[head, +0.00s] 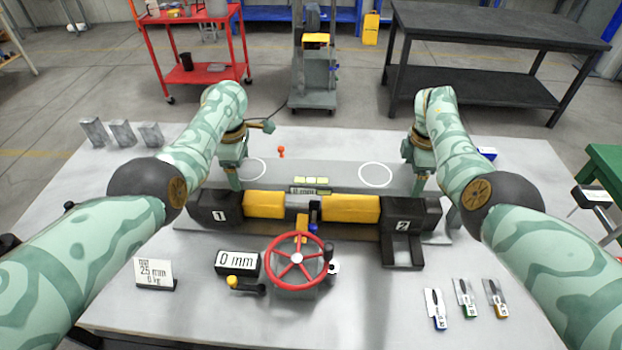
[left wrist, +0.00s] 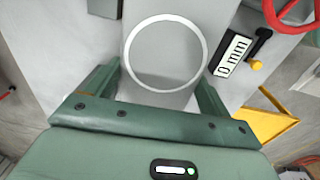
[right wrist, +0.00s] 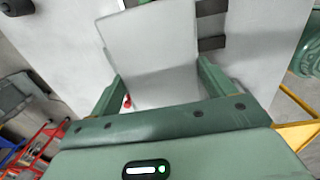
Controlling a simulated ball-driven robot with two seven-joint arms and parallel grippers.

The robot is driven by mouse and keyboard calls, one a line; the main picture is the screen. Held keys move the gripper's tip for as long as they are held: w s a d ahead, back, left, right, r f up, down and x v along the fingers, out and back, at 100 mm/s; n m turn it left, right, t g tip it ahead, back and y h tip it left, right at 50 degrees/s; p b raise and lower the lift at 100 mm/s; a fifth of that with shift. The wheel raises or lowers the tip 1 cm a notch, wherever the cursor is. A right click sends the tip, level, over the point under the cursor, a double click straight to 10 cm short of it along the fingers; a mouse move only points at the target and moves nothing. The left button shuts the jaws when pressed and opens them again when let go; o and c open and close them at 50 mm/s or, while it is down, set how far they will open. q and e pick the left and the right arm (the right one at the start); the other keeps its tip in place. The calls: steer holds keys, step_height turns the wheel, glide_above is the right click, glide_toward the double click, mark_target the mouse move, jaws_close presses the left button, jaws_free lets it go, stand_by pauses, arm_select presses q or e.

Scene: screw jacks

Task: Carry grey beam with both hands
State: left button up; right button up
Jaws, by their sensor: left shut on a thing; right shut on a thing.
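The grey beam (head: 318,174) lies level behind the black and yellow jack assembly, spanning between my two grippers. My left gripper (head: 236,184) is shut on its left part; in the left wrist view the beam (left wrist: 172,98) shows between the fingers, near a white ring. My right gripper (head: 418,186) is shut on its right part; in the right wrist view the pale beam (right wrist: 155,62) fills the space between the fingers. The fingertips are partly hidden in the head view. I cannot tell whether the beam touches the surface below.
A red handwheel (head: 297,258) stands in front of the jack blocks marked 1 (head: 215,208) and 2 (head: 408,217). A display (head: 237,262) reads 0 mm. A card (head: 154,273) stands front left. Several bladed pieces (head: 465,297) lie front right. Grey blocks (head: 121,133) stand back left.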

arm_select(q)
steer(key=shift+w+d+r, duration=0.15)
steer(key=shift+d, duration=0.4)
arm_select(e)
steer(key=shift+a, duration=0.55)
arm_select(q)
steer(key=o, duration=1.8)
steer(key=shift+f, duration=0.2)
arm_select(e)
steer(key=o, duration=1.8)
steer(key=shift+s+f, duration=0.15)
steer(key=shift+f, duration=0.05)
arm_select(q)
steer(key=shift+o, duration=0.8)
steer(key=shift+s+a+r, duration=0.1)
steer(key=shift+s+a, duration=0.05)
steer(key=shift+s, duration=0.2)
arm_select(e)
steer(key=shift+o, duration=0.8)
steer(key=shift+s+d+r, duration=0.15)
arm_select(q)
steer(key=shift+w+a, duration=0.1)
arm_select(e)
steer(key=shift+w+d, duration=0.1)
steer(key=shift+w, duration=0.1)
